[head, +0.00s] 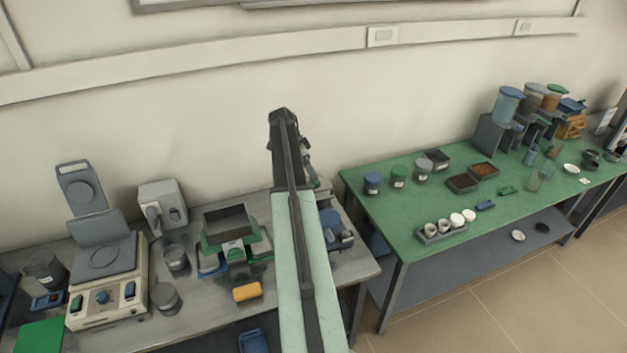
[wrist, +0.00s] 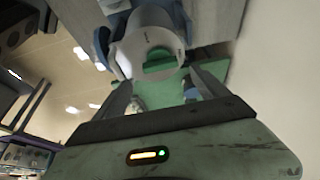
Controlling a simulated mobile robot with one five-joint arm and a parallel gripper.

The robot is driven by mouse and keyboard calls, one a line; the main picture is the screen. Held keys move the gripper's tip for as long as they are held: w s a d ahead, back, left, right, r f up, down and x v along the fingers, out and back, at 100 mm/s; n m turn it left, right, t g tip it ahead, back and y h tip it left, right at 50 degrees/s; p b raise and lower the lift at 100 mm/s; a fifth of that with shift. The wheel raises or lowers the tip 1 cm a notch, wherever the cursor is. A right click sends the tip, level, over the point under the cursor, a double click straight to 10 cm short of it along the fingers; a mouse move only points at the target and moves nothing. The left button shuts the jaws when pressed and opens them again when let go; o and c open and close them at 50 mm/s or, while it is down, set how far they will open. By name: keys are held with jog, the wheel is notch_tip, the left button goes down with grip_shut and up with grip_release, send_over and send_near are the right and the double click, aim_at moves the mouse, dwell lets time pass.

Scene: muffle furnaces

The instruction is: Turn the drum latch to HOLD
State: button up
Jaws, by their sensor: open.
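In the wrist view, a round white collar with a green bar-shaped handle (wrist: 160,66) lies just ahead of my gripper; it looks like the drum latch. Small dark marks on the collar are too blurred to read, so its setting cannot be told. My gripper (wrist: 160,92) is open, one dark finger on either side and below the handle, with a gap between them. I cannot tell whether a finger touches the collar. In the head view my arm covers this spot, and the latch and fingertips are hidden.
A green table (head: 440,205) with jars and trays stands to the right. The wall is close behind both.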

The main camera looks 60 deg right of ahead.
jog(key=b+x, duration=0.4)
jog(key=x, duration=0.1)
jog(key=shift+f, duration=0.45)
jog(key=shift+r, duration=0.1)
